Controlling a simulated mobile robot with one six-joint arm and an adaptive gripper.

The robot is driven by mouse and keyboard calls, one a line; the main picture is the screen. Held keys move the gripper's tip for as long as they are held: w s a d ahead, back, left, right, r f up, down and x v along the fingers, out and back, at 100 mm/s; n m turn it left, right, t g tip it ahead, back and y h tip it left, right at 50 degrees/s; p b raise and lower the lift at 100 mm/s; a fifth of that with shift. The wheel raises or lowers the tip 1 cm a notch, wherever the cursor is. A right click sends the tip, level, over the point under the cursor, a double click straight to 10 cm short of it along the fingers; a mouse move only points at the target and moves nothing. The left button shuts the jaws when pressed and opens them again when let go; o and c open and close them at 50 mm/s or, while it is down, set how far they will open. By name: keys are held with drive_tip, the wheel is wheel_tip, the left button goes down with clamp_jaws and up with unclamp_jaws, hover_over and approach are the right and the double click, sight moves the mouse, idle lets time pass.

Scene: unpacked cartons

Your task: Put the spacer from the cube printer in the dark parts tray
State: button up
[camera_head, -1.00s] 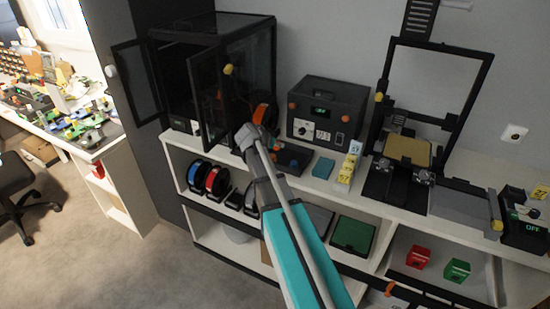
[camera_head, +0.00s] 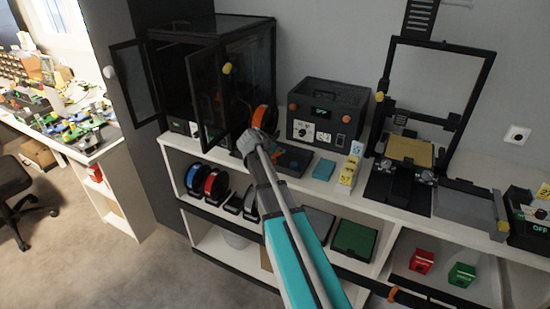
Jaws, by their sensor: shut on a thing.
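The cube printer (camera_head: 252,52) is a dark box with clear panels at the left end of the counter, and its front doors stand open. The dark parts tray (camera_head: 294,159) lies low on the counter to the right of the printer, partly behind my arm. My gripper (camera_head: 250,141) is at the end of the arm, in front of the printer's right side and just left of the tray. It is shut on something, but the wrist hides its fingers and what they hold. I cannot make out the spacer anywhere.
A yellow-handled door (camera_head: 212,98) juts out left of my gripper. An orange spool (camera_head: 263,118) is close behind the wrist. An open-frame printer (camera_head: 408,150) is farther right.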

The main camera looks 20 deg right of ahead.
drive_tip(key=shift+f+b, duration=0.5)
drive_tip(key=shift+f, duration=0.4)
drive_tip(key=shift+f, duration=0.15)
drive_tip(key=o, duration=0.6)
drive_tip(key=shift+c, duration=0.2)
drive_tip(key=shift+r, duration=0.3)
drive_tip(key=shift+s+a+r+p, duration=0.25)
drive_tip(key=shift+a+r+p, duration=0.15)
drive_tip(key=shift+a+p, duration=0.15)
drive_tip(key=p+v, duration=0.5)
drive_tip(key=v, duration=0.3)
drive_tip(key=shift+s+r, duration=0.1)
drive_tip(key=shift+r, duration=0.15)
drive_tip(key=shift+p+v, duration=0.6)
drive_tip(key=shift+v, duration=0.45)
drive_tip(key=shift+a+f, duration=0.1)
drive_tip(key=shift+f, duration=0.05)
